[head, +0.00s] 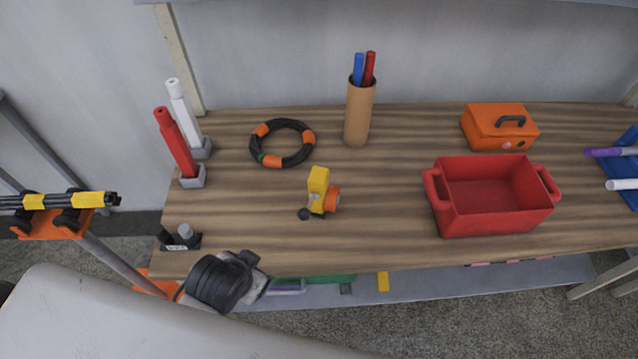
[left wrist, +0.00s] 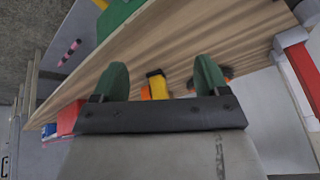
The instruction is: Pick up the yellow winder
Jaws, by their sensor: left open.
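The yellow winder (head: 318,180) stands on the wooden bench near its front middle, with an orange round part on its right side and a dark knob at its lower left. In the left wrist view the yellow winder (left wrist: 157,86) shows between the two green fingers of my left gripper (left wrist: 161,78), its lower part hidden by the dark gripper bar. My left gripper is open and empty. I cannot tell its exact distance from the winder. In the head view its fingers cannot be made out. My right gripper is not in view.
A black and orange ring (head: 283,143) lies behind the winder, and a cardboard cup (head: 358,115) with pens stands behind. A red bin (head: 490,222) and an orange toolbox (head: 500,128) are to the right. Red and white markers (head: 175,143) stand upright at left. Bench around the winder is clear.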

